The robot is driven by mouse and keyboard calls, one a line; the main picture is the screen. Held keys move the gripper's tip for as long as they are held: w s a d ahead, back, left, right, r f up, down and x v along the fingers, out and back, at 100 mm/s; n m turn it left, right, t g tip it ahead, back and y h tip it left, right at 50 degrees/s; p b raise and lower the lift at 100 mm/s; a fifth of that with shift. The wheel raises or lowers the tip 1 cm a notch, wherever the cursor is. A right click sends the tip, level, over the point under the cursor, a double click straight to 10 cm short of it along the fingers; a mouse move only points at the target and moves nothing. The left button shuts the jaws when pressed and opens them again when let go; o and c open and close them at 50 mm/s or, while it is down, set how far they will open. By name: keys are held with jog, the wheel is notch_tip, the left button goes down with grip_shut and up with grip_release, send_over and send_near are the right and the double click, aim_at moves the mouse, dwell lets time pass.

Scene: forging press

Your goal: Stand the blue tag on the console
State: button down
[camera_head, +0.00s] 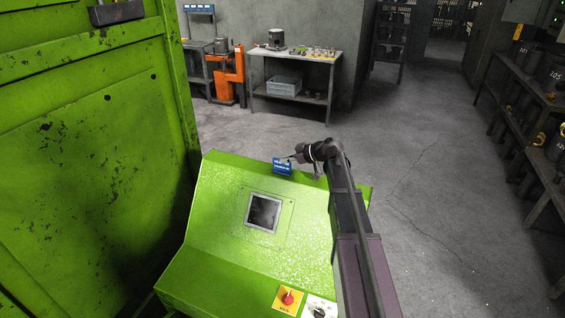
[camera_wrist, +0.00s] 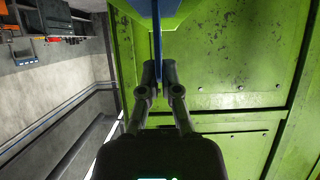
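The blue tag (camera_head: 282,166) has white lettering and appears upright at the back top edge of the green console (camera_head: 215,215). In the wrist view the tag (camera_wrist: 158,45) is a thin blue strip seen edge-on, with a wider blue part at the top of the picture. My gripper (camera_wrist: 158,72) has one finger on each side of the strip, closed against it. In the head view my gripper (camera_head: 292,159) comes to the tag from the right. I cannot tell whether the tag's lower edge touches the console.
The console has a dark screen (camera_head: 263,212), a red button on yellow (camera_head: 288,298) and a switch (camera_head: 320,309). A tall green press panel (camera_head: 90,150) stands at left. A workbench (camera_head: 295,54) stands behind, a rack (camera_head: 530,90) at right. The floor between is clear.

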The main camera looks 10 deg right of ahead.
jog(key=shift+f, duration=0.15)
jog(key=c, duration=1.3)
grip_release()
jog(key=o, duration=0.5)
jog(key=shift+r, duration=0.2)
jog(key=shift+s+d+r, duration=0.15)
jog(key=shift+d, duration=0.05)
jog(key=p+v, duration=0.5)
jog(key=v, duration=0.6)
jog(key=shift+d, duration=0.25)
